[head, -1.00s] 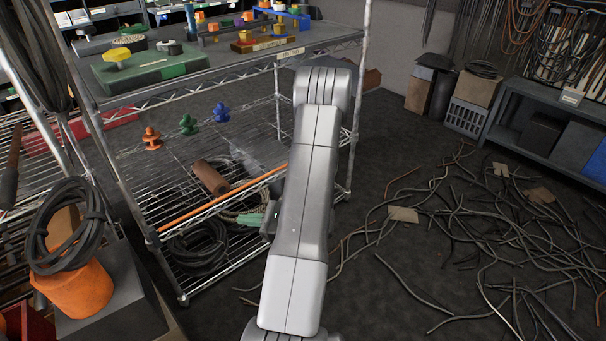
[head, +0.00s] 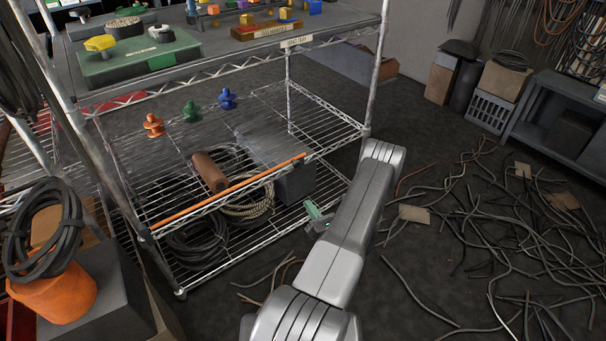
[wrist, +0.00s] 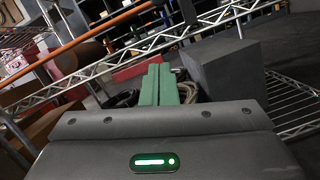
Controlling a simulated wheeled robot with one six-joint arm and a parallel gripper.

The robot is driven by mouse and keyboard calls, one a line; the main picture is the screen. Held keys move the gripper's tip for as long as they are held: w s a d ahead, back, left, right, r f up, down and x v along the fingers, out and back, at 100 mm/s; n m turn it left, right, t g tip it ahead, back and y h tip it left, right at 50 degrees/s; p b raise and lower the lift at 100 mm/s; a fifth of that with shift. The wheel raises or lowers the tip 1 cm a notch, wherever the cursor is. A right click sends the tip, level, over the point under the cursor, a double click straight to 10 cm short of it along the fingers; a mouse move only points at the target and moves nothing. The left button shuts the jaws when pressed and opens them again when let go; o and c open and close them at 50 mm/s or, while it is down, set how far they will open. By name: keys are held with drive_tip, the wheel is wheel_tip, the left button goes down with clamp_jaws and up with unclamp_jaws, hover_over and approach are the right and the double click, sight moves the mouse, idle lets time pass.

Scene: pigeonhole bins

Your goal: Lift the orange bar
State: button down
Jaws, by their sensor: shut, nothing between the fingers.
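In the wrist view the bar (wrist: 85,38) crosses the upper left at a slant. My gripper (head: 310,208) is to the right of the bar's right end, in front of the shelf and apart from the bar. In the wrist view my green fingers (wrist: 158,82) are together with nothing between them. They point toward the shelf and a truss-like shelf rail passes behind them.
The wire shelf's front rail (head: 250,192) runs beside the bar. A dark grey block (head: 296,183), a brown cylinder (head: 208,172) and coiled cables (head: 196,245) are around the shelf. Loose cables (head: 470,245) cover the floor at right.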

drive_tip(key=shift+w, duration=0.1)
idle(0.3)
drive_tip(key=w+a+r+b, duration=0.1)
drive_tip(key=w+a+r, duration=0.3)
drive_tip(key=w+r, duration=0.2)
drive_tip(key=shift+w, duration=1.4)
